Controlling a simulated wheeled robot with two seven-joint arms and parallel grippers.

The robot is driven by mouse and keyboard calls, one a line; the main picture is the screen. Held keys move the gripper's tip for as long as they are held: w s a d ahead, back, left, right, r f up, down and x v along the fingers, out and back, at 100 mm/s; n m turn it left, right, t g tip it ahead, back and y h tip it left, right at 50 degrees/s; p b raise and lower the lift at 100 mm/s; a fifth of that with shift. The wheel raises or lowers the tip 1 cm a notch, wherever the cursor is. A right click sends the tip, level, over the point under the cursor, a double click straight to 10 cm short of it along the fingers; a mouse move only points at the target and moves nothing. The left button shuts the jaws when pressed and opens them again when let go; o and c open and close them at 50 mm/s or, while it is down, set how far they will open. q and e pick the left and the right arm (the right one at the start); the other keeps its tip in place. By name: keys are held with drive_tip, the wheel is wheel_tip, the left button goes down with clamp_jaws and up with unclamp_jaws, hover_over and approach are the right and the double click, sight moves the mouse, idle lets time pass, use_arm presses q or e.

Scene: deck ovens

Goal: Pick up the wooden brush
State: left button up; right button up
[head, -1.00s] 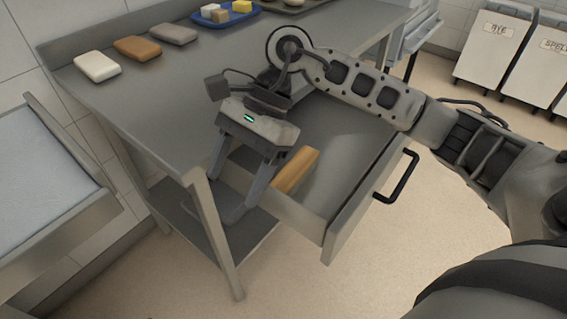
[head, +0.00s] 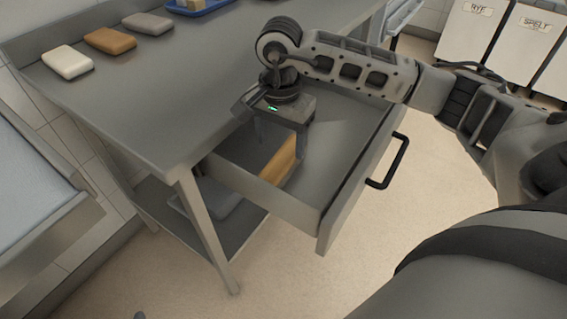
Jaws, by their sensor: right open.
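The wooden brush (head: 280,162) shows as a tan wooden block inside the open drawer (head: 265,197), near its left side. Its lower part is hidden by the drawer wall. My right gripper (head: 279,146) points down into the drawer above the brush. Its fingers are apart, one on each side of the brush's upper part in the picture. I cannot tell whether they touch it. My left gripper is not in view.
The drawer hangs open under a steel table (head: 150,95), its black handle (head: 388,162) at the right. A white block (head: 67,62), a brown block (head: 110,41) and a grey block (head: 148,23) lie on the table. White bins (head: 480,35) stand at the back right.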

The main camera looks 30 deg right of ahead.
sight(283, 157)
drive_tip(key=f, duration=0.4)
drive_tip(key=shift+s+f, duration=0.2)
drive_tip(key=shift+s, duration=0.2)
drive_tip(key=shift+f, duration=0.45)
drive_tip(key=c, duration=1.1)
